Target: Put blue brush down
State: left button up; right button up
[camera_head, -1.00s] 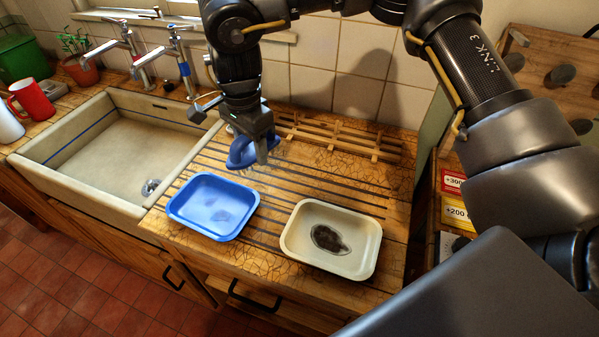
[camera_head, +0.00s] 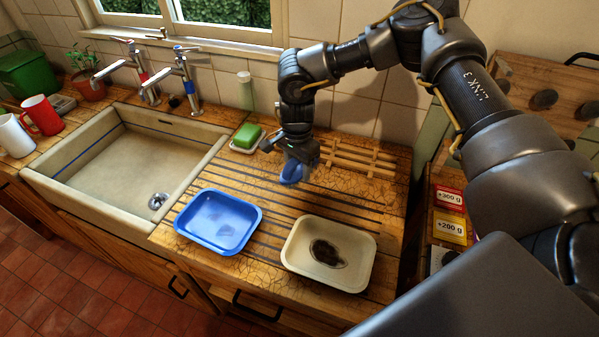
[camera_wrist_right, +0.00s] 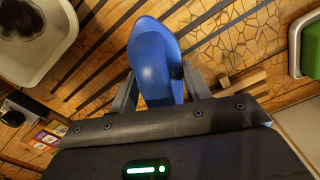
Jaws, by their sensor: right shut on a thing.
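The blue brush (camera_head: 291,173) is in my right gripper (camera_head: 300,165), above the grooved wooden drainboard behind the two trays. In the right wrist view the brush's rounded blue body (camera_wrist_right: 155,62) sits between the two fingers of my right gripper (camera_wrist_right: 160,85), which are shut on it. Its bristles are hidden or too small to make out, and I cannot tell whether it touches the wood. My left gripper is in neither view now.
A blue tray (camera_head: 250,238) and a cream tray with a dark patch (camera_head: 359,278) stand at the drainboard's front. Behind are a green block on a dish (camera_head: 247,136), a clear bottle (camera_head: 244,90) and a wooden rack (camera_head: 365,160). A sink (camera_head: 40,172) lies left.

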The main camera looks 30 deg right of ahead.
aim_at(300, 167)
jog(key=shift+d+f, duration=0.1)
jog(key=shift+d, duration=0.05)
jog(key=f, duration=0.1)
jog(key=f+p, duration=0.2)
jog(key=shift+d, duration=0.25)
jog(key=shift+w+f, duration=0.1)
jog(key=shift+f, duration=0.3)
jog(key=shift+f, duration=0.1)
jog(key=o, duration=1.1)
